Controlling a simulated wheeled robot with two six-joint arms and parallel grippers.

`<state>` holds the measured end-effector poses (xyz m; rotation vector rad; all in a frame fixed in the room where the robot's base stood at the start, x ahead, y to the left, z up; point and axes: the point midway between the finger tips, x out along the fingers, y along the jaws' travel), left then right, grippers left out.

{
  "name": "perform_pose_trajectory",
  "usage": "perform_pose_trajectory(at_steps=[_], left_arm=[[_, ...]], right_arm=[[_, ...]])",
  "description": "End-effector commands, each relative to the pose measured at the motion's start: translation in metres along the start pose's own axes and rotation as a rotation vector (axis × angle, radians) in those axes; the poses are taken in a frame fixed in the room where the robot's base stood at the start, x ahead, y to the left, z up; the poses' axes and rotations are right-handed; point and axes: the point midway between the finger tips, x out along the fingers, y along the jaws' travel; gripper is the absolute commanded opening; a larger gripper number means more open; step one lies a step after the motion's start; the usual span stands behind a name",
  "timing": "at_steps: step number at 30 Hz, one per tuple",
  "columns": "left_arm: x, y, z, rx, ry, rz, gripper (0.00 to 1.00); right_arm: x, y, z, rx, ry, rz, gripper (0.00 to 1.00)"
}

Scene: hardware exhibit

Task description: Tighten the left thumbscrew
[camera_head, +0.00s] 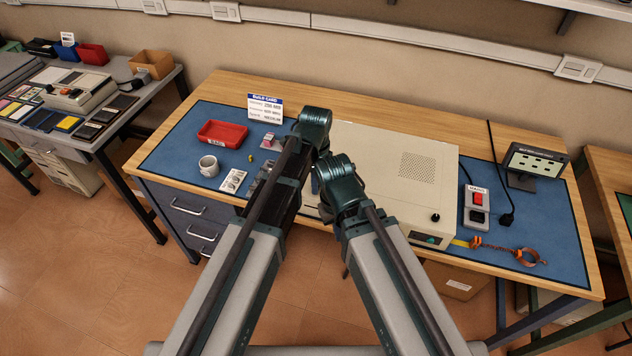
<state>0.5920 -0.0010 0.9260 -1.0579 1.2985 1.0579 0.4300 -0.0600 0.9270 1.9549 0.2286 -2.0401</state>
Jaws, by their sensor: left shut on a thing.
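A beige equipment case (395,170) with a vent grille and a black knob lies on the blue mat in the middle of the bench. My left gripper (320,153) is at the case's left side, mostly hidden by its own wrist. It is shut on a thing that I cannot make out. The left thumbscrew cannot be seen; my arms cover the case's left and front-left parts. My right arm reaches to the front left of the case, and its wrist hides its fingers.
Right of the case are a red-switched box (477,206), a small display (536,163) and an orange coiled strap (530,257). My two wrists are close together.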

Motion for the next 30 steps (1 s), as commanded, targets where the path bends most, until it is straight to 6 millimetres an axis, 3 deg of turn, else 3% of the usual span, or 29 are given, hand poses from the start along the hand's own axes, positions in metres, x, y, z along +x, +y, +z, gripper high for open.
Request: perform_pose_trajectory(at_steps=[9, 25, 26, 30], left_arm=[[0.0000, 0.0001, 0.0001, 0.106, 0.000, 0.000, 0.00], [0.0000, 0.0000, 0.0000, 0.127, 0.000, 0.000, 0.00], [0.0000, 0.0000, 0.0000, 0.127, 0.000, 0.000, 0.27], [0.0000, 0.0000, 0.0000, 0.126, 0.000, 0.000, 0.52]], right_arm=[[0.0000, 0.0000, 0.0000, 0.000, 0.000, 0.000, 0.00], [0.0000, 0.0000, 0.0000, 0.000, 0.000, 0.000, 0.00], [0.0000, 0.0000, 0.0000, 0.000, 0.000, 0.000, 0.00], [0.0000, 0.0000, 0.0000, 0.000, 0.000, 0.000, 0.00]])
